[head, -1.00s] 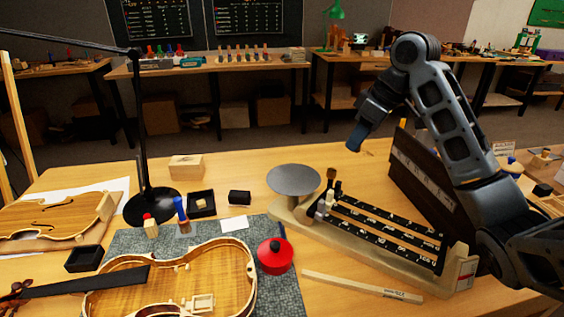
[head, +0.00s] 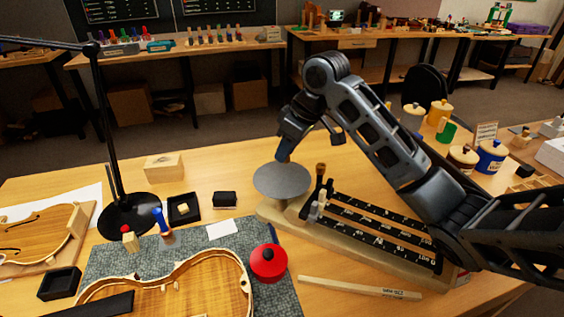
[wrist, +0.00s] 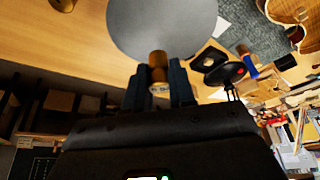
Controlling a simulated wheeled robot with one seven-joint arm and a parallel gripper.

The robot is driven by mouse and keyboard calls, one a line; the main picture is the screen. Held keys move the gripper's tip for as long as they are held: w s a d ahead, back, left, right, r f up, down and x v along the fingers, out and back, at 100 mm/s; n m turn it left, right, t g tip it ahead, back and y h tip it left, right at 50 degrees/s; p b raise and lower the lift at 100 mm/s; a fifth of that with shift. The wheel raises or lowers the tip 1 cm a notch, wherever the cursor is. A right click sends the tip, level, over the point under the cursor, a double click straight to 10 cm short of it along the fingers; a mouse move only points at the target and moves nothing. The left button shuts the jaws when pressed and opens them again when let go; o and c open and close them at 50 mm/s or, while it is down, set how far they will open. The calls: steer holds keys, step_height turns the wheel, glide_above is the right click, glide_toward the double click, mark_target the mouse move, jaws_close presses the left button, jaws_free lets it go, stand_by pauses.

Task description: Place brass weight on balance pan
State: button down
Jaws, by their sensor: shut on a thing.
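The balance pan (head: 282,181) is a round grey disc at the left end of the balance (head: 375,236), and it looks empty in the head view. My gripper (head: 284,155) is at the pan's far edge, pointing down. In the wrist view my gripper (wrist: 158,85) is shut on the brass weight (wrist: 158,66), a small brass cylinder between the two dark fingers. The weight overlaps the near edge of the pan (wrist: 165,25) there; I cannot tell whether they touch. In the head view the weight is hidden.
Brass-topped and dark posts (head: 320,180) stand just right of the pan. A red lidded pot (head: 269,262) and a violin body (head: 190,285) lie in front, with a black lamp (head: 125,212) at left. Jars (head: 490,157) stand at right. Bare tabletop surrounds the pan's far side.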

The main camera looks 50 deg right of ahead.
mark_target(282, 178)
steer(key=shift+w+a+f, duration=0.25)
steer(key=shift+a+f, duration=0.15)
steer(key=shift+a, duration=0.1)
steer(key=shift+f+p, duration=0.3)
steer(key=shift+f, duration=1.65)
steer(key=shift+f, duration=0.1)
steer(key=c, duration=0.9)
jaws_free()
steer(key=shift+c, duration=0.2)
steer(key=b+v, duration=0.1)
steer(key=v, duration=1.1)
steer(key=shift+w, duration=0.15)
